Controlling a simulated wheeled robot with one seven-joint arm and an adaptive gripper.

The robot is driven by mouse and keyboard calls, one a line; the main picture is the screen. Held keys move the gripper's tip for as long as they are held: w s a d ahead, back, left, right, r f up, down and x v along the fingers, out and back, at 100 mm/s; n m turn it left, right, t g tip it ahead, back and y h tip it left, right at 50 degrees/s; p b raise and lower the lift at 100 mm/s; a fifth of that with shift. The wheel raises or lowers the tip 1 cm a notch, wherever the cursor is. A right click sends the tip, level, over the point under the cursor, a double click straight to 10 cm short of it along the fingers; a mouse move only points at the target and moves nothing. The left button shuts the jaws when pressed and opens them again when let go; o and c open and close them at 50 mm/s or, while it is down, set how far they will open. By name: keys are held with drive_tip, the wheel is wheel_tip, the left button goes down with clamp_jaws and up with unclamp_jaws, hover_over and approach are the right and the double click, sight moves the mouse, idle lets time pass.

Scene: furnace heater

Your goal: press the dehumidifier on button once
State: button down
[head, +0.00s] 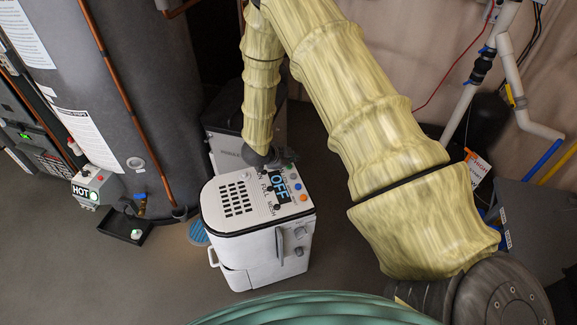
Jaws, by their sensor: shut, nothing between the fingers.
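The white dehumidifier (251,245) stands on the floor in the middle of the head view. Its top has a dark grille, a display (279,187) reading "OFF", and a column of small round buttons along the right edge, with an orange button (303,198) nearest me and blue ones (298,186) behind it. My gripper (275,161), dark and small, is shut and empty at the far edge of this top panel, close to the far end of the display and buttons. I cannot tell whether it touches the panel. Any button directly under it is hidden.
A grey tank (130,95) with copper pipes stands at the left, with a control box (97,187) marked "HOT" at its base. A grey unit (228,150) stands behind the dehumidifier. White pipes (497,40) rise at the right. Floor is clear at the front left.

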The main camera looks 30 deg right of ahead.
sight(291, 166)
drive_tip(key=shift+f, duration=0.15)
idle(0.7)
drive_tip(key=shift+f, duration=0.3)
drive_tip(key=shift+f+b, duration=0.4)
drive_tip(key=shift+f, duration=0.1)
idle(0.9)
drive_tip(key=shift+r, duration=0.1)
drive_tip(key=shift+r+p, duration=0.7)
drive_tip(key=shift+r, duration=0.15)
drive_tip(key=shift+r+p, duration=1.75)
drive_tip(key=shift+r, duration=0.8)
drive_tip(key=shift+f, duration=0.1)
